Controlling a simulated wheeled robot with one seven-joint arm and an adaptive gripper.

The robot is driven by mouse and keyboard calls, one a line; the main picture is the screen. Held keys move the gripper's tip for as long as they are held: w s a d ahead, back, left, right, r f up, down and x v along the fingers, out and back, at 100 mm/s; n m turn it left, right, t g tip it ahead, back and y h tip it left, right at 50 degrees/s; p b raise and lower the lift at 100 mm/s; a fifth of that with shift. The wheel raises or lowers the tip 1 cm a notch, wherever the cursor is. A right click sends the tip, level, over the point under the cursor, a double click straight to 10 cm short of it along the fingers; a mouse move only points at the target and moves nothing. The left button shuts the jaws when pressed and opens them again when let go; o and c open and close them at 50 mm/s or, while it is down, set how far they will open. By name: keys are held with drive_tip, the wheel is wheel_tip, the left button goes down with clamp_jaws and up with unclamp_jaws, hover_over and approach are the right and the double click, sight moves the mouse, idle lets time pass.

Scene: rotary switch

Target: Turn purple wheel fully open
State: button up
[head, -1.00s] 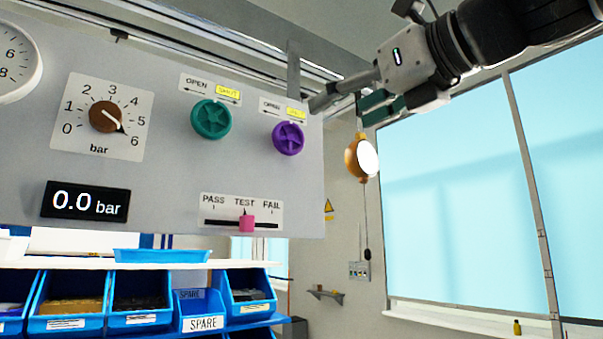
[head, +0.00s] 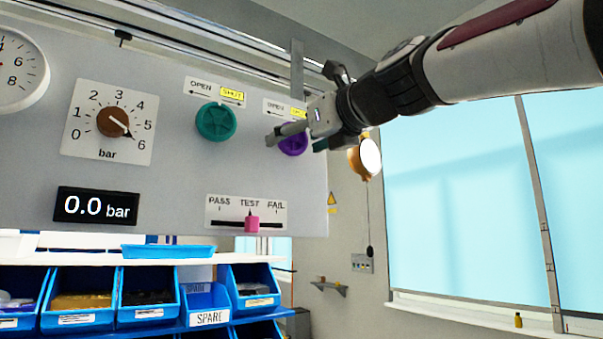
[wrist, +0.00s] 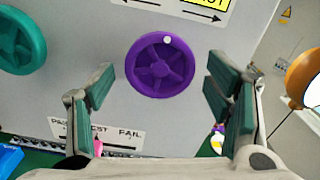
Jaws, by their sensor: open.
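The purple wheel (head: 292,140) is a spoked handwheel on the grey panel, partly hidden by my gripper in the head view. In the wrist view the purple wheel (wrist: 160,66) shows whole, with a white dot near its top right rim. A label above it has arrows and a yellow SHUT tag (head: 299,114). My gripper (head: 296,139) is open in front of the wheel. In the wrist view its green-padded fingers (wrist: 160,85) stand left and right of the wheel, apart from it, with nothing held.
A green wheel (head: 216,121) sits left of the purple one. A brown gauge knob (head: 113,122), a 0.0 bar display (head: 95,206) and a pink slider (head: 251,223) at TEST are on the panel. An orange lamp (head: 358,157) is right of the panel edge.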

drive_tip(key=shift+c, duration=0.2)
drive_tip(key=c, duration=1.1)
